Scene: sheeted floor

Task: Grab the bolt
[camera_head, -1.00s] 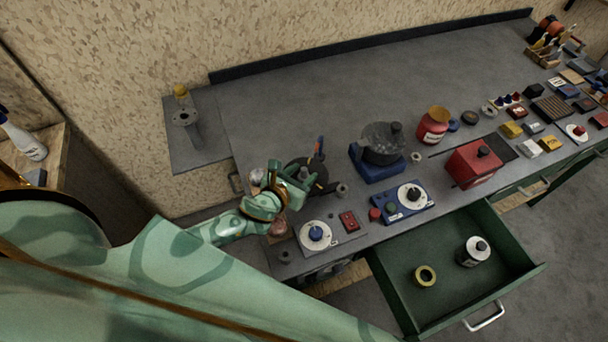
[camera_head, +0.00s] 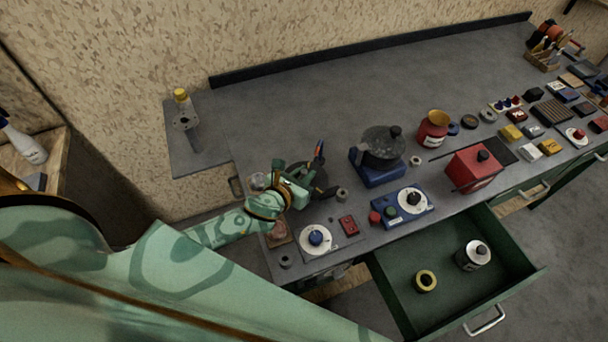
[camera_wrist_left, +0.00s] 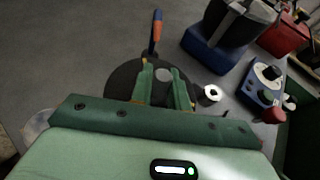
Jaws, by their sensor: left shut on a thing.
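My left gripper (camera_head: 303,186) is over a dark round dish (camera_head: 325,192) near the left end of the bench. The dish also shows in the left wrist view (camera_wrist_left: 118,84), below the fingers. The left gripper's fingers (camera_wrist_left: 164,84) are shut on a small grey round-ended piece (camera_wrist_left: 164,74), which seems to be the bolt. Most of it is hidden by the fingers, and I cannot tell whether it touches the dish. In the head view the hand hides it. My right gripper is in neither view now.
An orange-and-blue handled tool (camera_head: 319,151) stands up at the dish's back edge. A small grey ring (camera_head: 342,194) lies right of the dish. A dark pot on a blue base (camera_head: 374,172) stands farther right. An open green drawer (camera_head: 440,262) juts out in front. The bench's back middle is clear.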

